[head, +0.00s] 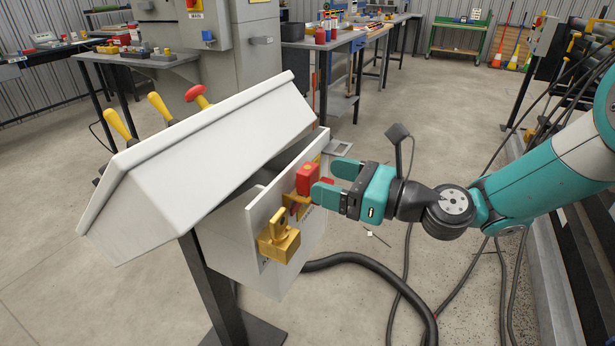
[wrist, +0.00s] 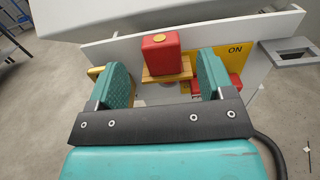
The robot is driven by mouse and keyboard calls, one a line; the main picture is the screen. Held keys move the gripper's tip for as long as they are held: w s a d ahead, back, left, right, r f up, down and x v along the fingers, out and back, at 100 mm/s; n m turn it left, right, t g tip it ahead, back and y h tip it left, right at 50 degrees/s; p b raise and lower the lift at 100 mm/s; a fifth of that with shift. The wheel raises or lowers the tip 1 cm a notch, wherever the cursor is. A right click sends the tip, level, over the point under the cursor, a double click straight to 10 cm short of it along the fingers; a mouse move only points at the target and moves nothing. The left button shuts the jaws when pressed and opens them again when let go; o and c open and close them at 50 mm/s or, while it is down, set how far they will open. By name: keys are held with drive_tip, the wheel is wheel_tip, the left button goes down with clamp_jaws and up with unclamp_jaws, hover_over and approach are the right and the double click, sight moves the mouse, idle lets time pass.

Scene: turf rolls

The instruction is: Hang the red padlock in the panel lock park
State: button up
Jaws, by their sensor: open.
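The red padlock (head: 308,179) is upright at the front plate of the white panel, above a yellow ledge (head: 296,203). In the wrist view the padlock (wrist: 161,50) stands on or just behind that ledge (wrist: 167,73); its shackle is hidden. My gripper (head: 332,182) is open in front of the plate. Its two teal fingers lie left and right of the padlock with gaps, not gripping it. A grey bracket with an opening (head: 339,147) sticks out from the panel's right edge; it also shows in the wrist view (wrist: 291,50). No label marks a lock park.
A red part (wrist: 236,84) is partly hidden behind the right finger, below the ON label (wrist: 236,50). The sloped white lid (head: 200,140) overhangs the plate. A black hose (head: 370,262) lies below.

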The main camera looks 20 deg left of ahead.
sight(314, 174)
drive_tip(key=a, duration=0.5)
drive_tip(key=shift+w, duration=0.25)
drive_tip(key=c, duration=1.1)
drive_tip(key=shift+o, duration=0.2)
drive_tip(key=shift+r, duration=0.15)
